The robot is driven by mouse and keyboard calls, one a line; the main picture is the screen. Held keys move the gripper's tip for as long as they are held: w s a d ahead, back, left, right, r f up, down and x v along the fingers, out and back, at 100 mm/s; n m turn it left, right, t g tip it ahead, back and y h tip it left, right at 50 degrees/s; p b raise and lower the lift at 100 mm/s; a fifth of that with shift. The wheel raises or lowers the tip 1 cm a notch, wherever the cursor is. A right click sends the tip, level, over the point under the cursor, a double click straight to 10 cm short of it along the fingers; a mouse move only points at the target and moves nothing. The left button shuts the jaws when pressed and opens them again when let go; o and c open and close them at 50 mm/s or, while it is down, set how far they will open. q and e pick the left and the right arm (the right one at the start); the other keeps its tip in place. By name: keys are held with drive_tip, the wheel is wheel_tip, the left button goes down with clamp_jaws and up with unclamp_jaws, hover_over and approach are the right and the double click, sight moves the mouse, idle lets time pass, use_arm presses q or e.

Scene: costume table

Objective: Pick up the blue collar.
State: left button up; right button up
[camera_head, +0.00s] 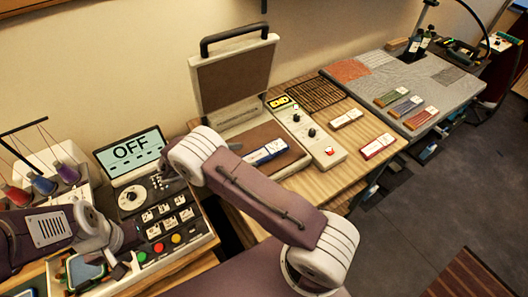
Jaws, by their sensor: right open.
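A blue collar (265,152), a flat blue-and-white strip, lies on the brown pad of the open press (290,160). The press lid (235,78) stands raised behind it. My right arm reaches across the middle from the bottom. My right gripper (168,181) is open, left of the collar and apart from it, above the control panel; its fingers are small and partly hidden. My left gripper (116,268) is at the lower left, far from the collar, over the front of the control panel. I cannot tell whether its jaws are open.
A white strip (346,118) and a red strip (378,146) lie on the wooden table right of the press's control strip (312,135). Green, blue and red pieces lie on the grey table (440,75). A screen (131,151) reads OFF. Thread spools (42,184) stand at the left.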

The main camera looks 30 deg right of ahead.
sight(263, 152)
drive_tip(key=p+x, duration=0.1)
drive_tip(key=x, duration=0.2)
drive_tip(key=shift+w+d+f, duration=0.15)
drive_tip(key=shift+w, duration=0.1)
drive_tip(key=shift+s+d+p, duration=0.15)
drive_tip(key=shift+d+p, duration=0.15)
drive_tip(key=p+x, duration=0.2)
drive_tip(key=x, duration=0.2)
drive_tip(key=shift+a+f, duration=0.1)
drive_tip(key=shift+f, duration=0.05)
drive_tip(key=shift+d+f, duration=0.35)
drive_tip(key=shift+r, duration=0.1)
drive_tip(key=c, duration=1.6)
wheel_tip(263, 152, up, 4)
drive_tip(key=shift+d+r+b, duration=0.1)
drive_tip(key=shift+b, duration=0.6)
drive_tip(key=s+d+r+b, duration=0.2)
drive_tip(key=s+d+r, duration=0.4)
drive_tip(key=d, duration=0.3)
drive_tip(key=shift+d+r+b, duration=0.35)
drive_tip(key=shift+d+b, duration=0.05)
